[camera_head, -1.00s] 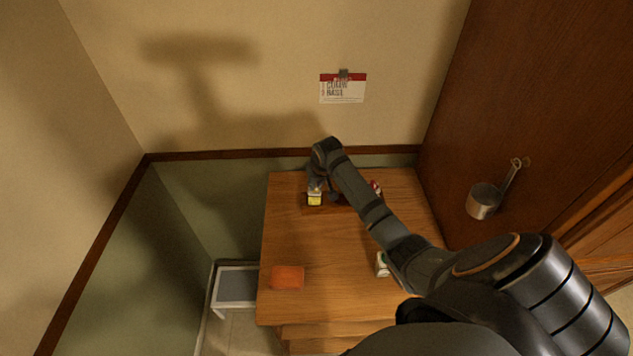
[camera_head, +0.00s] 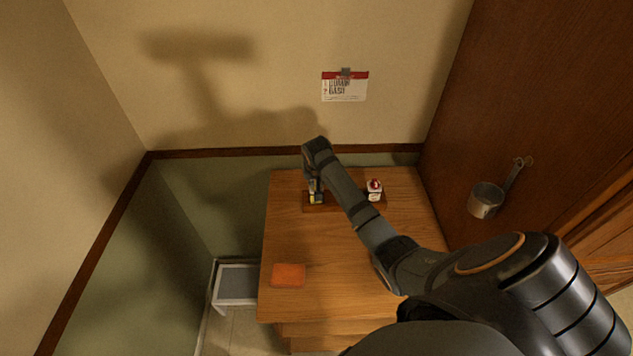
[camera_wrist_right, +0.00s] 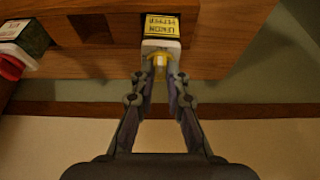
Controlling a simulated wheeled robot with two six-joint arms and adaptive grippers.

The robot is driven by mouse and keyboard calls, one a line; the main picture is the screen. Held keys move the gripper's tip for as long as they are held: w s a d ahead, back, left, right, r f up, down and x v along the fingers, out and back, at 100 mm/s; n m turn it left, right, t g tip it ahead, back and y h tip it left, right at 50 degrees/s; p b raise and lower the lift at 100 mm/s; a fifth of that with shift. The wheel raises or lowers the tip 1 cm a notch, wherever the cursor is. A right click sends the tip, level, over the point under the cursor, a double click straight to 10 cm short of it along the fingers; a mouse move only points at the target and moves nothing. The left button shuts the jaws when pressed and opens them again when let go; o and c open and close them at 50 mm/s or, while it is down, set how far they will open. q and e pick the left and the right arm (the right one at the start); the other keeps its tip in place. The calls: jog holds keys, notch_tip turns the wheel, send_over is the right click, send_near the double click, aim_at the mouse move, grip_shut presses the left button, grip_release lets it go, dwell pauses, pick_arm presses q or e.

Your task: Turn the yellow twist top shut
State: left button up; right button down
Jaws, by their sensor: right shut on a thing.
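The yellow twist top (camera_wrist_right: 160,62) sits on the white cap of a jar with a yellow lemon pepper label (camera_wrist_right: 162,25). In the head view the jar (camera_head: 317,198) stands at the left of a small wooden rack near the back of the counter, partly hidden by my right gripper (camera_head: 316,186). In the right wrist view my right gripper (camera_wrist_right: 160,80) has its fingers on both sides of the twist top and is shut on it. My left gripper is not in view.
A red-topped jar (camera_head: 375,188) stands at the right of the wooden rack (camera_head: 346,205). A metal pot (camera_head: 486,200) hangs on the right wall. The middle of the counter is clear.

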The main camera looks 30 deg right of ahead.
dwell(0.4)
jog(key=c, duration=1.3)
grip_release()
jog(key=shift+c, duration=0.2)
jog(key=v, duration=1.2)
